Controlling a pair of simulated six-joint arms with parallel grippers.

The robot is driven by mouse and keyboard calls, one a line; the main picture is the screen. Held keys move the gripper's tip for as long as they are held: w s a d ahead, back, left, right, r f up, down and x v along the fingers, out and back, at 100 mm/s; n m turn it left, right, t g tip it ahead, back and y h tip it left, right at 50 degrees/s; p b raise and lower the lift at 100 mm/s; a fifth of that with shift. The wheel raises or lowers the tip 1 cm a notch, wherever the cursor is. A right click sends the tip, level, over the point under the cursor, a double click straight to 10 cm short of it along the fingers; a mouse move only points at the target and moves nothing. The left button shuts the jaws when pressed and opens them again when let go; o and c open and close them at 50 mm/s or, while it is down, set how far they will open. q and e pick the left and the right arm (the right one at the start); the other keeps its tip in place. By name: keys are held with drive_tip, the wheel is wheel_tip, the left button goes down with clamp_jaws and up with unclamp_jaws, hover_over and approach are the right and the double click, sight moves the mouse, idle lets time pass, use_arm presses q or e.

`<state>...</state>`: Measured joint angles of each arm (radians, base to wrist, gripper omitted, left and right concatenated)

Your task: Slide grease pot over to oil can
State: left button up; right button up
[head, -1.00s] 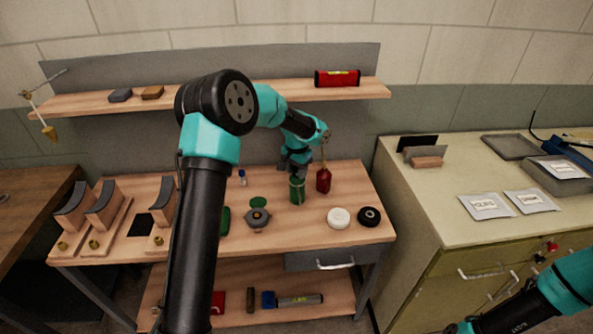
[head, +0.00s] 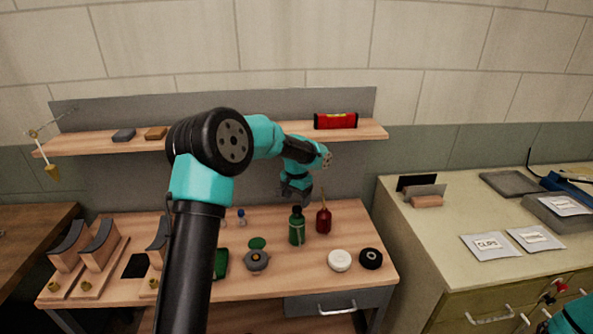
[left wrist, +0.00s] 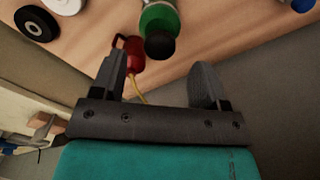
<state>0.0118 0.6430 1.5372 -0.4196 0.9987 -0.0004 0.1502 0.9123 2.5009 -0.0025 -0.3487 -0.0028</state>
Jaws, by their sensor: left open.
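The green pot (head: 297,230) with a dark cap, which I take to be the grease pot, stands upright on the wooden bench. The red oil can (head: 323,222) with its thin spout stands close to its right, with a narrow gap showing. My left gripper (head: 297,198) is open and empty, just above the pot. In the left wrist view, the open fingers (left wrist: 160,80) point toward the green pot (left wrist: 158,18) and the red oil can (left wrist: 130,52), partly behind one finger. My right gripper is out of view; only part of that arm shows.
A white roll (head: 339,260) and a black roll (head: 371,258) lie at the bench's right front. A grey lidded item (head: 256,261) sits left of the pot, in front of a green disc (head: 257,243). A shelf (head: 230,143) runs behind.

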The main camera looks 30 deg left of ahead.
use_arm(q)
wheel_tip(320, 180, up, 12)
drive_tip(key=shift+f, duration=0.2)
drive_tip(key=shift+d, duration=0.1)
idle(0.4)
